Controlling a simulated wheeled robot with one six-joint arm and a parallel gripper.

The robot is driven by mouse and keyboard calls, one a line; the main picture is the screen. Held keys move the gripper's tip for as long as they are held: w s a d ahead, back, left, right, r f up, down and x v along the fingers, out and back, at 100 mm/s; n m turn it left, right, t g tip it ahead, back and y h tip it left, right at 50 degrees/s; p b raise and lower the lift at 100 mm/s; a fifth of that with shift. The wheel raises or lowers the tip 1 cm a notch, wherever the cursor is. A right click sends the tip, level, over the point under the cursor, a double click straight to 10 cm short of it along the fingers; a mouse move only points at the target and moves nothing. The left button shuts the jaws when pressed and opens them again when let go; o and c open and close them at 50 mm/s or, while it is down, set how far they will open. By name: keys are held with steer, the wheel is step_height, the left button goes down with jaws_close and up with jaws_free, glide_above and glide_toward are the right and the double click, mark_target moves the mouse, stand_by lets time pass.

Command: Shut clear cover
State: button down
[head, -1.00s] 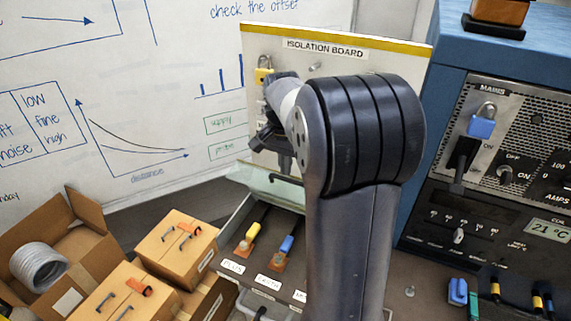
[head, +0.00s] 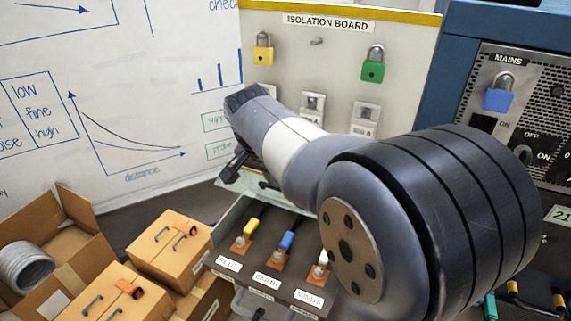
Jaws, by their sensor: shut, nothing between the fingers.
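The clear cover (head: 250,190) is a pale see-through sheet at the back of the terminal box, below the isolation board. It looks raised, standing behind the terminals, which lie uncovered. My arm hides much of it, so its exact angle is hard to tell. My gripper (head: 231,172) is shut and empty, just above and left of the cover's visible part. I cannot tell whether it touches the cover. The terminals carry a yellow plug (head: 251,226), a blue plug (head: 287,240) and a white one (head: 322,259), above labels for plus, earth and minus.
The isolation board (head: 290,60) stands behind, with a yellow padlock (head: 263,49) and a green padlock (head: 373,66). Cardboard boxes (head: 165,250) crowd the lower left. The blue mains cabinet (head: 455,60) stands at right. A whiteboard (head: 130,60) fills the back left.

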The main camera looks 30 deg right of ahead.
steer(key=s+a+f+t+h+b, duration=0.1)
steer(key=s+a+f+h+b, duration=0.1)
steer(key=f+b, duration=0.6)
steer(key=s+a+f+t+h+b, duration=0.2)
steer(key=f+b, duration=0.6)
steer(key=b, duration=0.8)
steer(key=s+a+f+t+h+b, duration=0.2)
steer(key=a+f+b, duration=0.3)
steer(key=f+b, duration=0.3)
steer(key=shift+s+a+f+h+b, duration=0.2)
steer(key=shift+s+h+b, duration=0.4)
steer(key=shift+b, duration=1.4)
steer(key=shift+s, duration=0.1)
steer(key=shift+r, duration=0.1)
